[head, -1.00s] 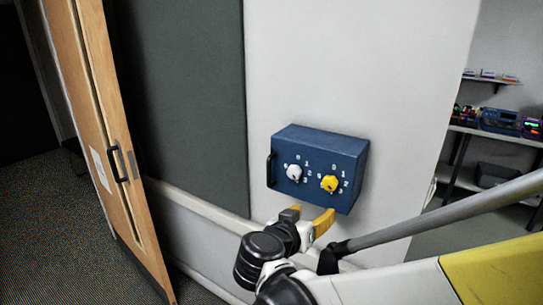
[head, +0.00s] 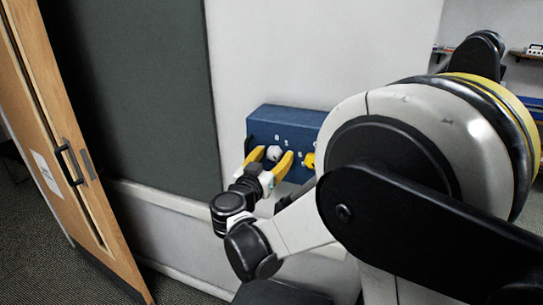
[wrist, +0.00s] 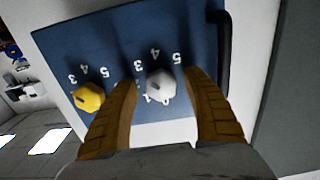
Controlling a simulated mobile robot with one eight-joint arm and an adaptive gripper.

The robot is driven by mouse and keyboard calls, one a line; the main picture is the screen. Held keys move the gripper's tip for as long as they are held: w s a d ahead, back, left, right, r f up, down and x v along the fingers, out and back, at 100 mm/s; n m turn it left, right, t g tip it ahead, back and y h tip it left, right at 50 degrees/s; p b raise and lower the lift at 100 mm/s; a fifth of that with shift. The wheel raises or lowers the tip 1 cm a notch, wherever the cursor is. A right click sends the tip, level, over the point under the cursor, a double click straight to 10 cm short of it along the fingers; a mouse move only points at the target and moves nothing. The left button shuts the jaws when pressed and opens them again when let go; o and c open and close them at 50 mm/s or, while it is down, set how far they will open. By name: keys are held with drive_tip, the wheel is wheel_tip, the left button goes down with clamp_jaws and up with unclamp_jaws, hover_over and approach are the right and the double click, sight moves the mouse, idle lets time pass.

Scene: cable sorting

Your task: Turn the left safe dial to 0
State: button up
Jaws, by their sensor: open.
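The blue safe (head: 262,124) is fixed to the wall. Its left dial is a white knob (head: 273,153), which also shows in the wrist view (wrist: 160,84). My gripper (head: 271,156) is open, with one yellow finger on each side of the white knob. In the wrist view the fingers reach past the knob's sides; I cannot tell whether they touch it. The numbers around it are partly hidden by the fingers, and I cannot read its setting.
A dark handle (wrist: 224,60) stands out from the safe's side, close to one finger in the wrist view. A wooden door (head: 62,150) is at the left. Shelves (head: 527,54) are at the far right. My arm covers much of the head view's right side.

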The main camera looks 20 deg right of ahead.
drive_tip(key=shift+w+d, duration=0.15)
drive_tip(key=shift+w, duration=0.1)
drive_tip(key=c, duration=1.2)
drive_tip(key=shift+o, duration=0.2)
drive_tip(key=shift+n, duration=0.3)
